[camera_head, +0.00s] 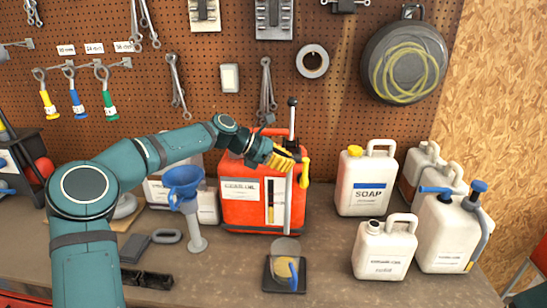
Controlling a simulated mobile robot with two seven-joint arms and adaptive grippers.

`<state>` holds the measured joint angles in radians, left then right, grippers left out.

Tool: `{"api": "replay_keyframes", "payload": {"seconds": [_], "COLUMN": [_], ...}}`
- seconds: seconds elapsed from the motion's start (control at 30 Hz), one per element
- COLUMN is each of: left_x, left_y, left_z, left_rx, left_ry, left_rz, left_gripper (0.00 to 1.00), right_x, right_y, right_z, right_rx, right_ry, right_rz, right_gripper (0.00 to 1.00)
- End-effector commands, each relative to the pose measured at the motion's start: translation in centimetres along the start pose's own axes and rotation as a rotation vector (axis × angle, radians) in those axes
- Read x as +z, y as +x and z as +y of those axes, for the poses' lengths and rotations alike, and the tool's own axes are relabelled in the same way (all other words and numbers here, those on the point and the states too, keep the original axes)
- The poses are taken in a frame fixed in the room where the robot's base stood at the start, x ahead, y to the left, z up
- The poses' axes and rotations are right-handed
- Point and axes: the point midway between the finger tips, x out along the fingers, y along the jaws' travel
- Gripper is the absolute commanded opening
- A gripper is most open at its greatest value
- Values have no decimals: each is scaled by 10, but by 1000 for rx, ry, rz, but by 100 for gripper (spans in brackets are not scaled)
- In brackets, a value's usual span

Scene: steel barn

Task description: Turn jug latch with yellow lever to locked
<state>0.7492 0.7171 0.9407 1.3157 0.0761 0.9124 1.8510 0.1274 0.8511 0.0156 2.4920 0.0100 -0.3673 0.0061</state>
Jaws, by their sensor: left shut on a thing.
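A red jug (236,212) with a white label stands upright on the bench near the middle. A yellow lever (305,176) shows at its upper right side, hanging roughly downward. My left gripper (292,161) reaches in from the left across the jug's top and is shut at the upper part of the yellow lever. A yellow ribbed part shows at the gripper's fingers. The gripper hides part of the jug's top and the latch around the lever. No lock marking can be read. My right gripper is not in view.
A blue funnel (186,182) on a stand is left of the jug. A small dark tray (273,284) lies in front. White jugs, including a SOAP jug (352,200) and a smaller jug (380,258), stand to the right. A pegboard with tools is behind.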

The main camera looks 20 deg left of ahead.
Motion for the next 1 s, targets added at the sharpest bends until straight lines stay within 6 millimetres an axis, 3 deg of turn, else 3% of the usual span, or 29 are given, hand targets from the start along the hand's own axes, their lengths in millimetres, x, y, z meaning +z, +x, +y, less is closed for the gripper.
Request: {"api": "replay_keyframes", "payload": {"seconds": [0.27,1.0], "left_x": [0,2], "left_y": [22,20], "left_z": [0,-10], "left_rx": [0,10], "left_ry": [0,19], "left_rz": [1,100], "left_gripper": [0,0], "right_x": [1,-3], "right_y": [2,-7], "right_z": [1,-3], "right_rx": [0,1], "right_ry": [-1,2], "right_rz": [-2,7], "right_gripper": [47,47]}}
